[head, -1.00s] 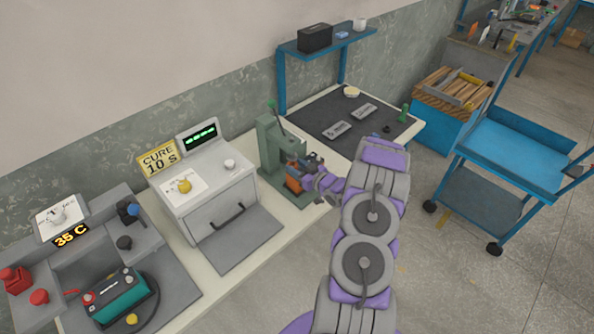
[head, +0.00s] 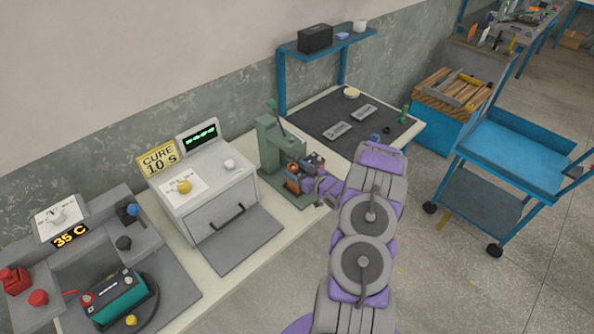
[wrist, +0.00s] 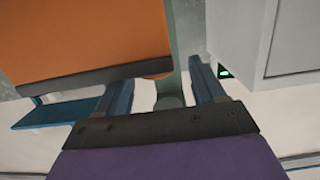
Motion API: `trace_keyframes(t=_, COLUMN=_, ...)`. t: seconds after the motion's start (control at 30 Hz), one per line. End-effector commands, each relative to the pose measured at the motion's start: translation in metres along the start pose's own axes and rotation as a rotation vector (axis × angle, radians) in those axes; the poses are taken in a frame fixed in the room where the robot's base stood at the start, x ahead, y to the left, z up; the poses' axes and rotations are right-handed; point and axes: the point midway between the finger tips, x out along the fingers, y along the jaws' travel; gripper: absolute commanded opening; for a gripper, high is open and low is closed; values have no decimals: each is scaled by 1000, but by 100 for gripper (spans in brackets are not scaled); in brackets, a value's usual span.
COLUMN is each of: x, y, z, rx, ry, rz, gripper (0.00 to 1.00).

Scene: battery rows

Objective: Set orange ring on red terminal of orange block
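The orange block (head: 292,187), with a dark top, sits at the green press on the bench in the head view. In the wrist view the orange block (wrist: 80,40) fills the upper left, close to the camera, its dark edge overlapping my left fingertip. My gripper (wrist: 160,85) has its two blue-grey fingers apart, with no object visibly clamped between them. A small orange curved piece (wrist: 157,77) shows below the dark edge; I cannot tell whether it is the orange ring. In the head view my gripper (head: 313,182) is beside the block, partly blurred into it. The red terminal cannot be made out.
The green press (head: 270,150) stands close by my gripper. A grey oven (head: 212,195) is to its left. A teal battery (head: 118,297) rests farther left. A dark mat (head: 330,118) holds grey plates at right. A blue cart (head: 515,150) stands on the floor.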

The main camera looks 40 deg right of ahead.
Motion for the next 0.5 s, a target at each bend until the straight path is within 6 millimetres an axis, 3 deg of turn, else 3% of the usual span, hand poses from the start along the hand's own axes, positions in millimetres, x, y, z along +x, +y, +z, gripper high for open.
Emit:
trace_keyframes(t=0.27, x=-5, y=1, z=-1, rx=0, ry=2, rz=1, gripper=69)
trace_keyframes(t=0.5, x=-41, y=3, z=-2, rx=0, ry=3, rz=4, gripper=69)
